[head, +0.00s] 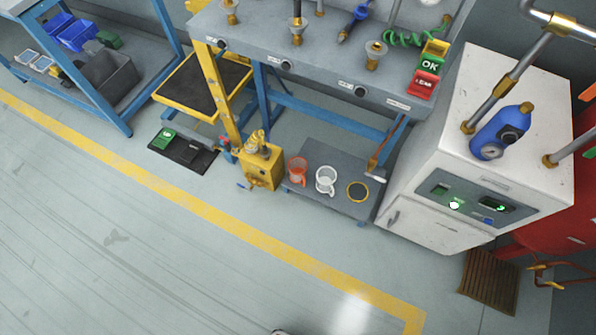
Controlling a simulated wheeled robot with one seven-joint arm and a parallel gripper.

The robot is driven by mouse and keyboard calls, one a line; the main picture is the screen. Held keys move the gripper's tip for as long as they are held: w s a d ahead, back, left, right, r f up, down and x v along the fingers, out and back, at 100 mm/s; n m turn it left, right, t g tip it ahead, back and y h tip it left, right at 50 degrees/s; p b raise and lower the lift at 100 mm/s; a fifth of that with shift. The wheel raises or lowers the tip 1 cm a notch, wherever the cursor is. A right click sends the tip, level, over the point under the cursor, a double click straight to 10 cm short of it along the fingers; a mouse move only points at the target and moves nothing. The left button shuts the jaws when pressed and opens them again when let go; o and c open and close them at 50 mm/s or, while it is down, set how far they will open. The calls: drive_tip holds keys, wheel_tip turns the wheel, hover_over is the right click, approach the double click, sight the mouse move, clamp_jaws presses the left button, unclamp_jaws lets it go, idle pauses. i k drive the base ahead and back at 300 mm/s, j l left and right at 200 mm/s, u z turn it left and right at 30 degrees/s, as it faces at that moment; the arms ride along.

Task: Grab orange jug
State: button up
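The orange jug (297,170) stands upright on a low grey platform (335,208) under the workbench. It is a small open-topped vessel. A white jug (326,179) stands just to its right, and a yellow machine (262,166) is close on its left. My gripper does not show clearly in the head view.
A round dark disc with a yellow rim (357,191) and a brush (375,168) lie right of the jugs. A white cabinet (430,225) stands at the right. A blue-framed workbench (310,62) overhangs behind. The floor in front is clear, crossed by a yellow line (200,210).

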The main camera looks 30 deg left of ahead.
sight(297, 166)
drive_tip(key=i+j, duration=0.15)
drive_tip(key=i, duration=0.4)
drive_tip(key=i+u, duration=0.75)
drive_tip(key=u, duration=1)
